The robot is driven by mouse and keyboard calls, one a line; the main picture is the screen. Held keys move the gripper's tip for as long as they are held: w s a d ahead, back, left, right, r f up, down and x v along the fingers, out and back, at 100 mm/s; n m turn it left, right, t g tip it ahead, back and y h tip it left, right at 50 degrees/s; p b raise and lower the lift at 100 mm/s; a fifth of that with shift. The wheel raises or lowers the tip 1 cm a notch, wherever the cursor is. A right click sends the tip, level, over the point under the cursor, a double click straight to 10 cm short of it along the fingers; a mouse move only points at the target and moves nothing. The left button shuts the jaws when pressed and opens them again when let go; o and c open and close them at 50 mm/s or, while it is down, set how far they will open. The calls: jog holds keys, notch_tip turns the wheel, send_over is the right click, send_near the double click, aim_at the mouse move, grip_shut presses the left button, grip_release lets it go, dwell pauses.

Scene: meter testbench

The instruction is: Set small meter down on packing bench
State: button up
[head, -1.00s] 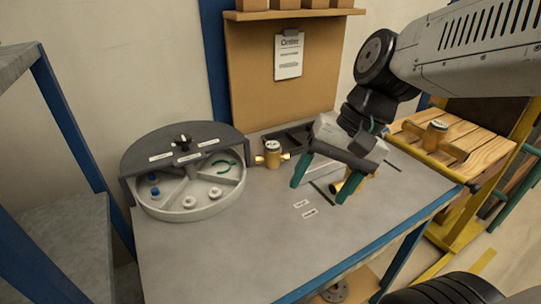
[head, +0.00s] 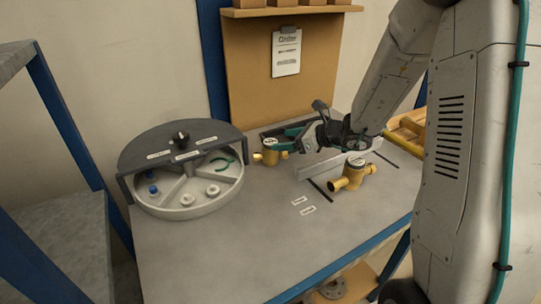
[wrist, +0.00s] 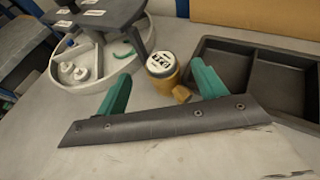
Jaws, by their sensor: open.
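The small brass meter (head: 271,152) with a pale round dial stands upright on the grey bench (head: 225,245), just right of the round divided tray. In the wrist view the meter (wrist: 162,72) appears between and beyond the two teal fingers. In the wrist view my gripper (wrist: 160,72) holds nothing, and I cannot tell whether a finger touches the meter. A larger brass meter (head: 350,177) lies on the bench to the right.
The round tray (head: 190,211) with small parts stands left, under a dark half cover (head: 165,145). A black compartment tray (wrist: 250,75) is right of the small meter. A low grey rail (head: 320,166) stands before the larger meter. The front of the bench is clear.

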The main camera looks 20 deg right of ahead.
aim_at(271, 142)
jog(key=x, duration=0.6)
jog(key=shift+f, duration=0.15)
jog(key=c, duration=1.4)
